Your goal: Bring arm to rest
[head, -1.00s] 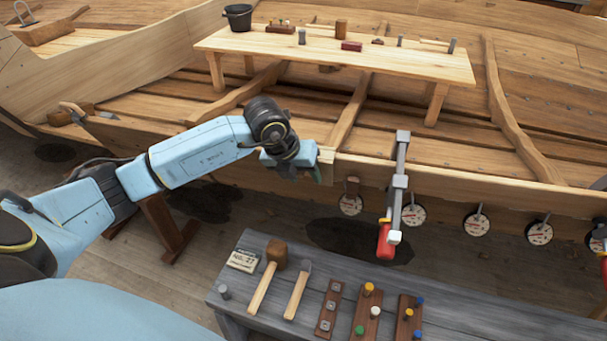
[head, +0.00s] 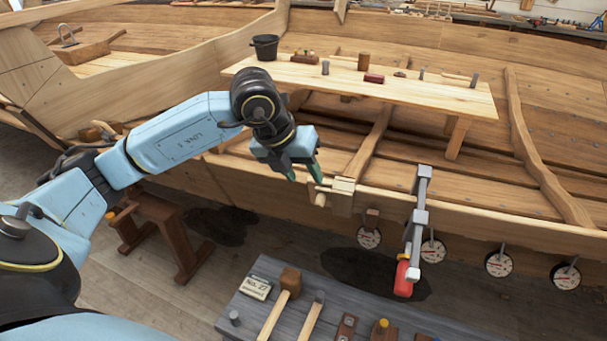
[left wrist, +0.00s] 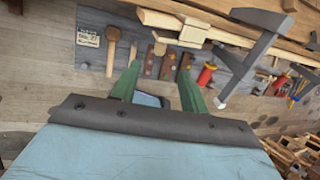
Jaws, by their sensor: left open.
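My left arm comes in from the left in the head view. Its gripper (head: 304,176) has green fingers that are apart and hold nothing. It is in the air just left of a small wooden block (head: 342,188) on the hull's top edge (head: 395,202). In the left wrist view the two green fingers of the left gripper (left wrist: 160,88) stand apart with a gap between them. My right gripper is not in either view.
A grey clamp with a red handle (head: 403,278) hangs on the hull edge. Round dials (head: 498,263) hang along it. A grey bench (head: 262,310) with mallets stands in front. A plank table (head: 400,88) with a bucket (head: 265,46) stands inside the hull.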

